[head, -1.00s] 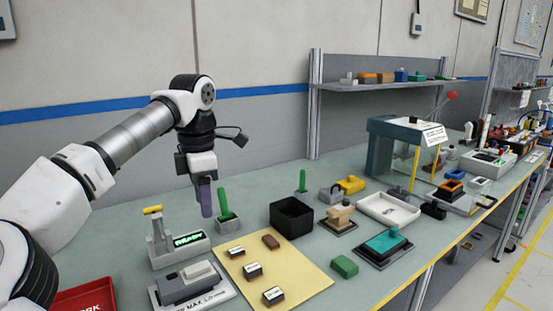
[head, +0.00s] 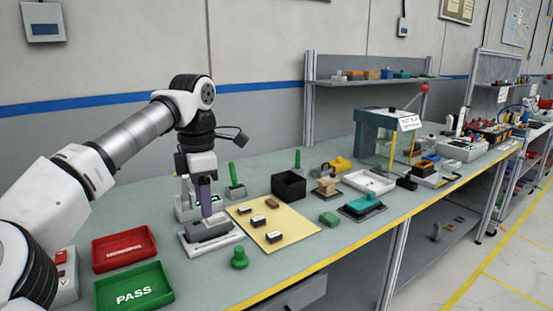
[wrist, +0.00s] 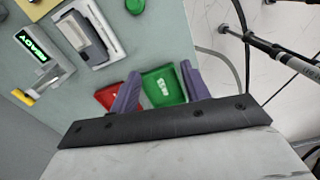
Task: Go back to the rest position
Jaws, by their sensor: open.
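My gripper (head: 206,205) hangs from the bent arm at the left of the head view, with its purple fingers pointing down. In the picture it overlaps the grey fixture on a white base (head: 210,235); how high it is above the bench is hard to tell. In the wrist view the two fingers (wrist: 160,88) stand apart with nothing between them. Beyond them, the red tray (wrist: 107,97) and the green PASS tray (wrist: 164,86) show.
The long bench (head: 290,240) holds a yellow mat (head: 265,240) with small dark blocks, a black bin (head: 289,186), a green knob (head: 239,258) and the green tray (head: 133,290). A raised shelf (head: 370,81) stands behind. Open floor (head: 480,270) lies at the right.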

